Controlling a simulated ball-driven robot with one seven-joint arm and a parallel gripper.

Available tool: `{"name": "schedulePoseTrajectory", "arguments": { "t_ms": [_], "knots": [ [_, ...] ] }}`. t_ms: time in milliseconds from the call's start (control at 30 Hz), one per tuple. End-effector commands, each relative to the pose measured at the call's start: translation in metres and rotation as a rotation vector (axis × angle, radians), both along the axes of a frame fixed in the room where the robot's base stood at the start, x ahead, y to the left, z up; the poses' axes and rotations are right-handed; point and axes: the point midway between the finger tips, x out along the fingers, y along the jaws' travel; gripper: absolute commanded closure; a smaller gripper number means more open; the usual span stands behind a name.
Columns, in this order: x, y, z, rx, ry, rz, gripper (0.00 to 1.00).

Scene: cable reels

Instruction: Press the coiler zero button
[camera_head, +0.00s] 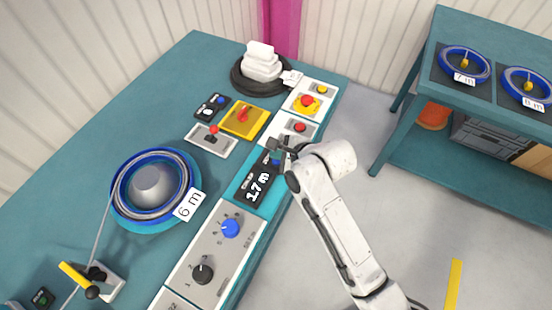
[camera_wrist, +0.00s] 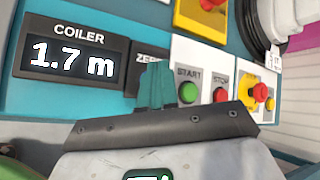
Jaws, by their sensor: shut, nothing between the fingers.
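The coiler display (camera_head: 258,185) is a black panel reading 1.7 m on the teal bench; it also shows in the wrist view (camera_wrist: 72,60). Beside it is a small dark panel (camera_wrist: 149,56) with a label starting "ZE", partly covered. A blue button (camera_head: 276,161) shows there in the head view; in the wrist view my fingers hide it. My gripper (camera_head: 277,145) is shut and empty, with its fingertips (camera_wrist: 156,72) in front of the zero panel. I cannot tell whether they touch the button.
A green START button (camera_wrist: 188,92) and red STOP button (camera_wrist: 220,95) sit right beside the fingers. A red emergency button (camera_head: 307,101) on yellow is further back. A knob panel (camera_head: 212,254) lies nearer, and a blue reel (camera_head: 155,190) marked 6 m is at left.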

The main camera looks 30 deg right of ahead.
Motion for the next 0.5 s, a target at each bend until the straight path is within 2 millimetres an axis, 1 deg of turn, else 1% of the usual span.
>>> {"name": "schedulePoseTrajectory", "arguments": {
  "t_ms": [300,500],
  "knots": [
    [-0.0003,-0.0001,-0.0072,0.0,0.001,0.001,1.0],
    [-0.0002,0.0001,-0.0082,0.0,0.0,0.0,1.0]
  ]
}}
